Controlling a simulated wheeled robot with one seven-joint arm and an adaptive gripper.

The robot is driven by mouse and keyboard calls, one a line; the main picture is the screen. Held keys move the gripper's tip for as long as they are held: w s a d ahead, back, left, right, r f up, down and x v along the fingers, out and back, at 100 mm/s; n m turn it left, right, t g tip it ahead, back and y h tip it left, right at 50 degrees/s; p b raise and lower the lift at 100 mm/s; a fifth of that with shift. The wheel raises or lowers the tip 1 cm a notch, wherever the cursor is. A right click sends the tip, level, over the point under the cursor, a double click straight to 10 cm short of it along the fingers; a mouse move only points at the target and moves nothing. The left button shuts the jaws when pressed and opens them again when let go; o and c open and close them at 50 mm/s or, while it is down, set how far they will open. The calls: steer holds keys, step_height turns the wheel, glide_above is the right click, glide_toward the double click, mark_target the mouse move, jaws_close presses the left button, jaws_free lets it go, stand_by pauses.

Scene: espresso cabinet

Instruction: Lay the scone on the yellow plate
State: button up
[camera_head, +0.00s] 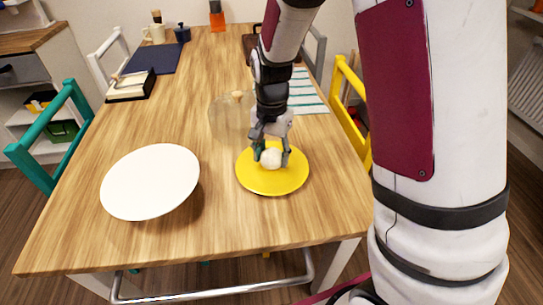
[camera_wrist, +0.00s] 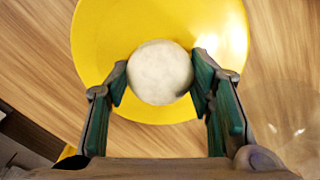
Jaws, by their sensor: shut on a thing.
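The yellow plate (camera_head: 272,184) lies on the wooden table, near its front right part. My gripper (camera_head: 271,160) is low over this plate, with its fingers shut on the pale, round scone (camera_head: 271,159). In the wrist view the scone (camera_wrist: 160,72) sits between the two green-padded fingertips (camera_wrist: 160,82), with the yellow plate (camera_wrist: 110,30) behind it. I cannot tell whether the scone touches the plate.
A large white plate (camera_head: 150,182) lies to the left. A clear glass dome (camera_head: 228,118) with a wooden knob stands just behind the yellow plate. A striped cloth (camera_head: 306,93) lies behind right. Chairs line both sides.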

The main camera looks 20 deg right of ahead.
mark_target(272, 152)
steer(key=shift+f, duration=0.35)
steer(key=shift+f, duration=0.15)
steer(key=o, duration=1.1)
steer(key=shift+o, duration=0.2)
step_height(272, 152, up, 12)
steer(key=p, duration=0.2)
steer(key=s+r+n, duration=0.4)
steer(key=s+r, duration=0.5)
steer(key=s, duration=0.4)
steer(key=s+n+t, duration=0.1)
steer(key=s+n, duration=0.4)
steer(key=s, duration=1.1)
steer(key=shift+s+d+r+t, duration=0.15)
steer(key=shift+d+r+t, duration=0.2)
steer(key=shift+d+t, duration=0.1)
